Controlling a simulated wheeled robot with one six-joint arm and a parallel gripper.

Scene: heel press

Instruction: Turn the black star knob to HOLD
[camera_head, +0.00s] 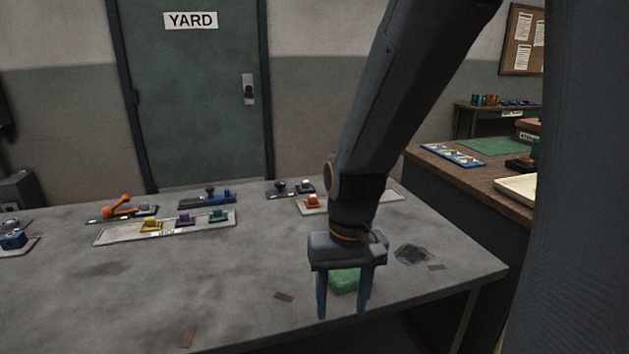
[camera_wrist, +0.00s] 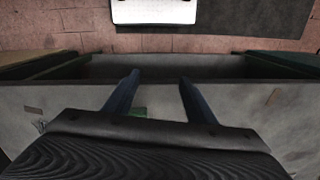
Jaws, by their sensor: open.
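My gripper (camera_head: 342,313) is open and empty, pointing down near the front right of the grey table (camera_head: 250,270). Its two fingers also show apart in the wrist view (camera_wrist: 159,78). A small dark knob (camera_head: 280,186) sits on a plate at the back of the table. Another dark knob (camera_head: 210,189) stands on a blue base to its left. Both are far behind my gripper, and I cannot tell which is the star knob. No HOLD mark is legible. The wrist view shows neither knob.
A green block (camera_head: 345,281) shows between and behind my fingers. A plate with yellow, purple and green knobs (camera_head: 165,229), an orange lever (camera_head: 118,207) and an orange-red knob (camera_head: 312,201) are also on the table. A brown bench (camera_head: 470,181) stands to the right. The table's middle is mostly clear.

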